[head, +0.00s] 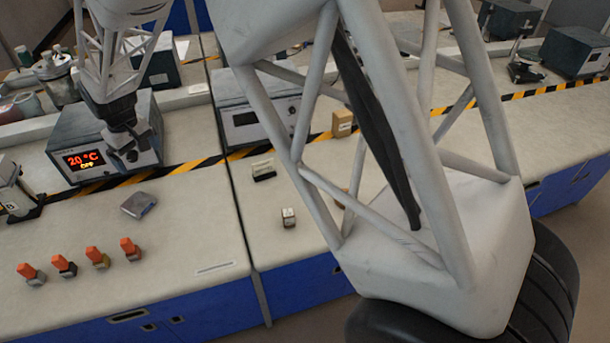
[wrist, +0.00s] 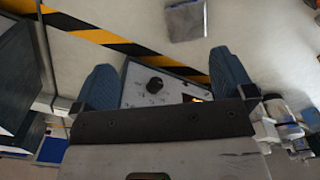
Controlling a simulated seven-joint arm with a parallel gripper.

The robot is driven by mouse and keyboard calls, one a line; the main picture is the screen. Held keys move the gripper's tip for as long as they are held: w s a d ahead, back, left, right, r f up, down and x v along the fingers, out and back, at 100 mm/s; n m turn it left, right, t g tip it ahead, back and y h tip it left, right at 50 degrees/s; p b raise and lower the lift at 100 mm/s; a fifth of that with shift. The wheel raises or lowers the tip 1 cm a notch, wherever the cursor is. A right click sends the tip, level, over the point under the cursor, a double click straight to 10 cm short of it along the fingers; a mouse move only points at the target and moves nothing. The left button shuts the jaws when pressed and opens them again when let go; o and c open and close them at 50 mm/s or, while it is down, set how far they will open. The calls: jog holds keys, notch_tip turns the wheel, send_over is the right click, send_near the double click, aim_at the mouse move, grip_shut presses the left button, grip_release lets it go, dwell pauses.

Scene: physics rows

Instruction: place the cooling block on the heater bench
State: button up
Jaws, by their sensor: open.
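A small grey metal block, which looks like the cooling block (head: 138,205), lies flat on the left bench (head: 190,235), in front of the striped tape. It also shows at the top of the wrist view (wrist: 186,20). A box with a red 20 °C OFF display, apparently the heater (head: 88,162), stands behind the tape on that bench. My gripper (head: 128,152) hangs in front of the heater's right side, above the bench. In the wrist view my gripper (wrist: 165,85) has its two blue fingers wide apart, with nothing held. The heater's knob panel (wrist: 150,88) shows beyond them. The block is apart from the fingers.
Several orange-topped pieces (head: 101,257) stand in a row near the front edge. A small device (head: 14,190) stands at the far left. A small cube (head: 289,217) and a dark-based piece (head: 263,170) are right of the bench seam. Bench around the block is clear.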

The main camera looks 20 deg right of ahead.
jog(key=s+d+r+m, duration=0.1)
jog(key=s+d+r, duration=0.4)
jog(key=d, duration=0.3)
jog(key=s+d+r+m+t, duration=0.1)
jog(key=s+d+r+m, duration=0.1)
jog(key=s+d+r, duration=0.45)
jog(key=s+d+r+m, duration=0.1)
jog(key=s+d+r, duration=0.15)
jog(key=d, duration=0.75)
jog(key=s+d+m, duration=0.1)
jog(key=s+d, duration=0.3)
jog(key=s, duration=0.3)
jog(key=s+d+m, duration=0.1)
jog(key=s+d, duration=0.4)
jog(key=s, duration=0.3)
jog(key=s+d+m+t, duration=0.1)
jog(key=s+d+m, duration=0.1)
jog(key=s+d, duration=0.2)
jog(key=s, duration=0.3)
jog(key=shift+s+d+f, duration=0.2)
jog(key=shift+s+f, duration=0.1)
